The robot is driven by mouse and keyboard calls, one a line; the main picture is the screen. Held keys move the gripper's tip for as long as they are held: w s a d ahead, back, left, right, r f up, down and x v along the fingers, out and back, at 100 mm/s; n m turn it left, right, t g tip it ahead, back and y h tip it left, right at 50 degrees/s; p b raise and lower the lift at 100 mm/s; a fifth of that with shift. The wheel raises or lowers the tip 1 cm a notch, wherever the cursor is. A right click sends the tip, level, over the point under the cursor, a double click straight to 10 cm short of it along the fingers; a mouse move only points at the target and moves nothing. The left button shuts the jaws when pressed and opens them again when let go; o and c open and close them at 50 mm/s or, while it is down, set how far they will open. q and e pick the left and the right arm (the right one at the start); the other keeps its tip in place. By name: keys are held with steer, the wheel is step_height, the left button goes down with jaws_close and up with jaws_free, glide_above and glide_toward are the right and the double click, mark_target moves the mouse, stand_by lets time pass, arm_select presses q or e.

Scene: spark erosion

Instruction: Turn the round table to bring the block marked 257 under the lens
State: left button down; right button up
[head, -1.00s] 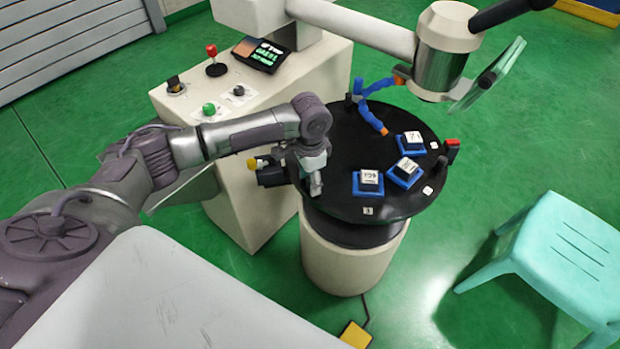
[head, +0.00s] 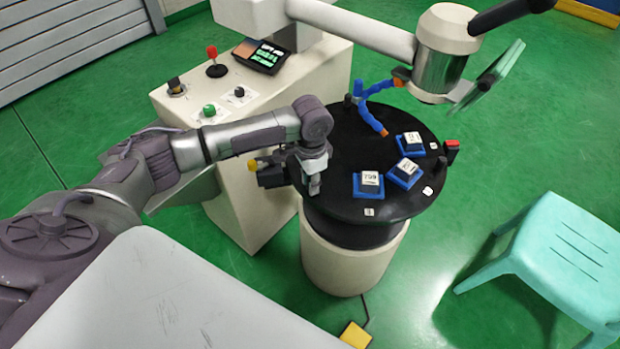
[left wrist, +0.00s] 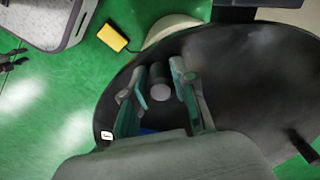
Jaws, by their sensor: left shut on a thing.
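The black round table (head: 340,150) stands on a cream drum. Three dark blocks with white labels sit on blue bases on it: front (head: 369,182), middle (head: 406,172) and back (head: 411,143). I cannot read their numbers surely. The lens head (head: 443,55), a cream and metal cylinder, hangs over the table's far right side. My left gripper (head: 314,186) is at the table's left edge, pointing down. In the left wrist view its fingers (left wrist: 160,78) are shut on a dark peg (left wrist: 161,92) with a grey round top.
A control cabinet (head: 235,190) with buttons and a screen stands behind left. A jointed blue hose (head: 371,112) reaches over the table. A tilted glass plate (head: 490,75) hangs right of the lens head. A turquoise stool (head: 555,255) stands right; a yellow pedal (head: 355,335) lies in front.

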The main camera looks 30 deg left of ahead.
mark_target(375, 213)
arm_select(q)
steer(key=shift+s+d+r+n+p, duration=0.1)
steer(key=shift+s+d+n+p, duration=0.15)
steer(key=shift+d+n+p, duration=0.6)
steer(key=shift+s+d+r+n+p, duration=0.1)
steer(key=shift+s+d+n+p, duration=0.1)
steer(key=shift+d+p, duration=1.15)
steer(key=shift+s+d+r+n+p, duration=0.1)
steer(key=shift+s+d+n+p, duration=0.15)
steer(key=shift+d+n+p, duration=0.6)
steer(key=d+n+p, duration=0.1)
steer(key=d, duration=0.1)
steer(key=d+n+p, duration=0.1)
steer(key=d+p, duration=0.1)
steer(key=d+n+p, duration=0.1)
steer(key=d+p, duration=0.1)
steer(key=d, duration=0.1)
steer(key=shift+w+f, duration=0.15)
steer(key=shift+w, duration=0.25)
steer(key=shift+w+d+n+p, duration=0.2)
steer(key=shift+d+n, duration=0.2)
steer(key=shift+d, duration=0.15)
steer(key=shift+w+d+n+p, duration=0.1)
steer(key=shift+w+d+n, duration=0.05)
steer(key=shift+d+n, duration=0.3)
steer(key=shift+w+d+f+n, duration=0.1)
steer(key=shift+w+d+n, duration=0.2)
steer(key=shift+d, duration=0.25)
steer(key=shift+w+d+n, duration=0.25)
steer(key=shift+d, duration=0.25)
